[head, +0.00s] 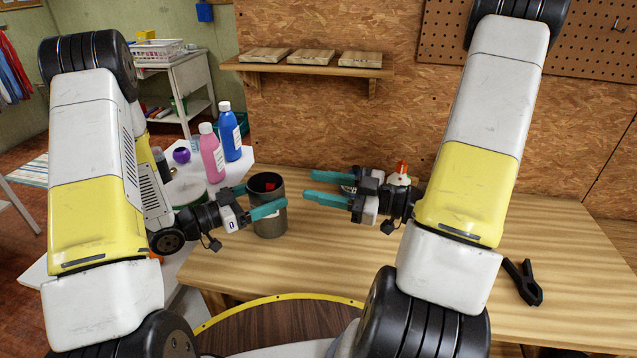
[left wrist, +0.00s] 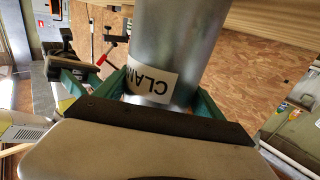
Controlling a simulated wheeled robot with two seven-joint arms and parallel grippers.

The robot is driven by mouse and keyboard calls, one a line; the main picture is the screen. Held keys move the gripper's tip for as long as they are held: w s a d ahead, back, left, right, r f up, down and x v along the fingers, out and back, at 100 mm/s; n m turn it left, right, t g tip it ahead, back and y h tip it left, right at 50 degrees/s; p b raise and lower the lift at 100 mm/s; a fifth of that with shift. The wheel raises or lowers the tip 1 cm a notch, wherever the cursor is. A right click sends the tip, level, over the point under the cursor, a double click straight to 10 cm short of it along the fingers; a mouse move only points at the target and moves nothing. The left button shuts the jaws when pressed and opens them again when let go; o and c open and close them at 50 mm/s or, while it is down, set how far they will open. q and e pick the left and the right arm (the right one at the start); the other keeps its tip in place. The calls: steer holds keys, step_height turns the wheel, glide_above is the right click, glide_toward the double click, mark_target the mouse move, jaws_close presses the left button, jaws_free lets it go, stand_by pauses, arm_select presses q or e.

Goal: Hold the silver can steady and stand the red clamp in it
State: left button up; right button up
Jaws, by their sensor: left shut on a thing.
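The silver can (head: 270,222) stands upright on the wooden bench in the head view. My left gripper (head: 258,200) is shut around its upper part from the left. The can, with a partly hidden label, fills the middle of the left wrist view (left wrist: 178,45) between the fingers. A red piece (head: 270,186), seemingly the red clamp, shows inside the can's mouth; the rest of it is hidden by the wall. My right gripper (head: 312,186) is open, its fingers pointing left, a short gap to the right of the can. I see nothing held between its fingertips.
A black clamp (head: 524,281) lies at the bench's right. A white bottle with an orange tip (head: 400,174) stands behind my right gripper. Pink (head: 211,155) and blue (head: 229,135) bottles stand at the left. The bench front (head: 330,265) is clear.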

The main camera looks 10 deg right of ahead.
arm_select(q)
steer(key=o, duration=1.4)
